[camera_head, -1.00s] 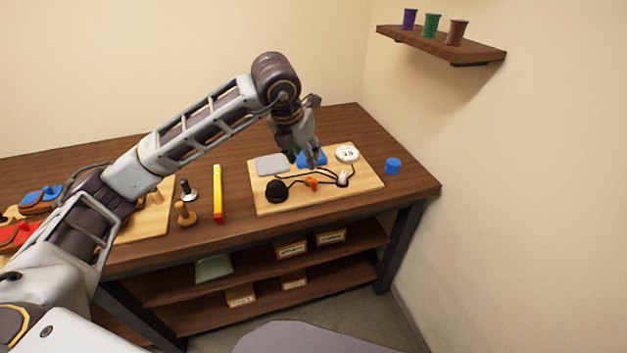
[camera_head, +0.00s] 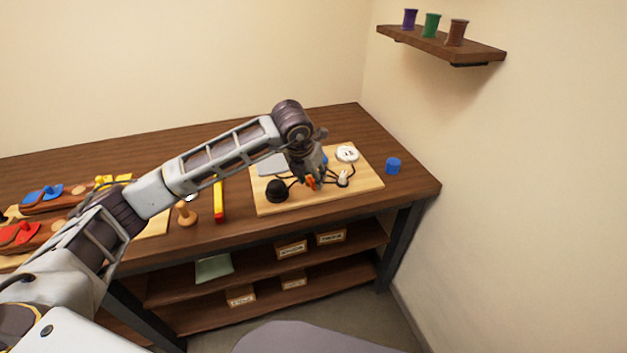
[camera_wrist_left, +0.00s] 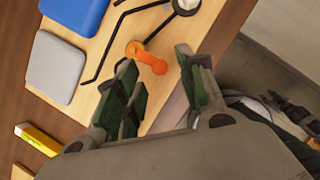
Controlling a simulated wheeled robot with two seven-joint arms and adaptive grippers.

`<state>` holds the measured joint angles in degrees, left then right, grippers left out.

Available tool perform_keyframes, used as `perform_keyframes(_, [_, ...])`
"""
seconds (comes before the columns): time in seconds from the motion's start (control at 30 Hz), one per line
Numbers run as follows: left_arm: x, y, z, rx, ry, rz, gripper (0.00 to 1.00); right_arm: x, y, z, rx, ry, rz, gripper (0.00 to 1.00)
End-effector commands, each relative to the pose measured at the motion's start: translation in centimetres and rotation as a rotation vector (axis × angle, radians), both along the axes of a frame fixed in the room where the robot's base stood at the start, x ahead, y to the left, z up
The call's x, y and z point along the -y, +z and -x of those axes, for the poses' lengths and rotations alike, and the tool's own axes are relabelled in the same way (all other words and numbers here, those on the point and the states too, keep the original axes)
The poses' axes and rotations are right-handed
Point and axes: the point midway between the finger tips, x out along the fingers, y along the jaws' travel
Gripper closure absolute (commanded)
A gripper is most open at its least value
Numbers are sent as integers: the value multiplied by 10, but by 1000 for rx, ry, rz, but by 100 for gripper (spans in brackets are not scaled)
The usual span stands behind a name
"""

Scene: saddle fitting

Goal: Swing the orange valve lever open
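The orange valve lever (camera_head: 311,184) is on the light wooden board (camera_head: 270,206), amid black pipe lines. It also shows in the left wrist view (camera_wrist_left: 152,60), with its round pivot end toward the left finger and its arm reaching between the fingertips. My left gripper (camera_head: 314,186) is low over the board at the lever and hides part of it in the head view. In the left wrist view my left gripper (camera_wrist_left: 157,60) has its green-padded fingers spread apart, with nothing clamped. Whether a finger touches the lever I cannot tell.
On the board are a black dome (camera_head: 277,190), a grey plate (camera_head: 271,164), a blue piece (camera_wrist_left: 75,14) and a white gauge (camera_head: 347,154). A blue cylinder (camera_head: 393,166) stands to the right. A yellow level (camera_head: 219,200) and a wooden peg (camera_head: 187,214) are to the left.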

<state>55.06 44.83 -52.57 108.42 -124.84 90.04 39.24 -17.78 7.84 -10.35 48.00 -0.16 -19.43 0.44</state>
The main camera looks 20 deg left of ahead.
Motion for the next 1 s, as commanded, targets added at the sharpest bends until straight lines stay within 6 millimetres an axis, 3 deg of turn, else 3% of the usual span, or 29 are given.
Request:
perform_keyframes(0.3, [2,-23,-9,0,0,0,61,1,0,2,-3,0,1,60])
perform_keyframes(0.67, [2,-25,-10,0,0,0,62,1,-1,2,-3,0,1,60])
perform_keyframes(0.93, [2,-25,-10,0,0,0,97,1,-1,2,-3,-1,0,60])
perform_keyframes(1.0, [2,-25,-10,1,0,0,100,1,0,2,-3,-1,0,60])
